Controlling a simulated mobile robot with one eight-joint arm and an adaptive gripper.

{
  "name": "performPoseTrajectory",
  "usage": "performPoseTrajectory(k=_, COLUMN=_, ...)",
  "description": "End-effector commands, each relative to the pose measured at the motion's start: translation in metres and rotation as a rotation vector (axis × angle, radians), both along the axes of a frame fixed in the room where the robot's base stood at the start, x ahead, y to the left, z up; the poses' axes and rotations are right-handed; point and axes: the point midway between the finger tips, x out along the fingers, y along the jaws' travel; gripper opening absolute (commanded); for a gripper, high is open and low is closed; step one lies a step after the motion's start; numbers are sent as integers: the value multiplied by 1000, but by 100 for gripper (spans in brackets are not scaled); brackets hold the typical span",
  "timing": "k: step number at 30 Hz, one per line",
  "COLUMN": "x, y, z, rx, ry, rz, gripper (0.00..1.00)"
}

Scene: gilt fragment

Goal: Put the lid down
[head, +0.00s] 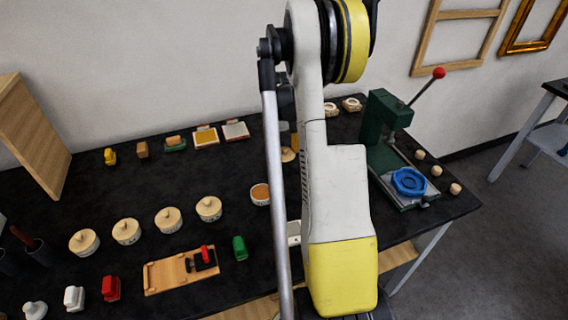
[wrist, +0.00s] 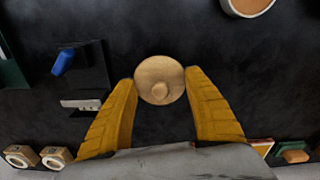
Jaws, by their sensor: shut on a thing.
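The lid (wrist: 160,72) is a round pale wooden disc with a small knob, seen from above in the wrist view. My gripper (wrist: 161,82) has its two yellow fingers on either side of the lid's rim, shut on it. In the head view the lid (head: 288,155) shows partly beside my arm, which hides most of the gripper. I cannot tell how high the lid is above the dark table. An open round jar (head: 261,194) with a brown-orange inside stands nearer the front; its edge also shows at the top of the wrist view (wrist: 248,8).
Several lidded round jars (head: 168,219) stand in a row to the left. A green press (head: 388,135) with a blue ring (head: 409,181) is at the right. A wooden board (head: 181,270) with a red-handled clamp lies in front. Small blocks and pads (head: 205,137) line the back.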

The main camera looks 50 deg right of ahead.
Motion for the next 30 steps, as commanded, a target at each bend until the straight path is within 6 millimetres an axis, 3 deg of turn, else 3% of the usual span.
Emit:
performPoseTrajectory(k=4, x=3, y=1, z=-9, rx=0, ry=0, rz=-1, gripper=40)
performPoseTrajectory(k=11, x=3, y=1, z=-42, rx=0, ry=0, rz=-1, gripper=40)
performPoseTrajectory(k=22, x=2, y=1, z=-46, rx=0, ry=0, rz=-1, gripper=40)
performPoseTrajectory(k=23, x=2, y=1, z=-45, rx=0, ry=0, rz=-1, gripper=69)
performPoseTrajectory(k=24, x=2, y=1, z=-44, rx=0, ry=0, rz=-1, gripper=80)
performPoseTrajectory(k=30, x=2, y=1, z=-44, rx=0, ry=0, rz=-1, gripper=80)
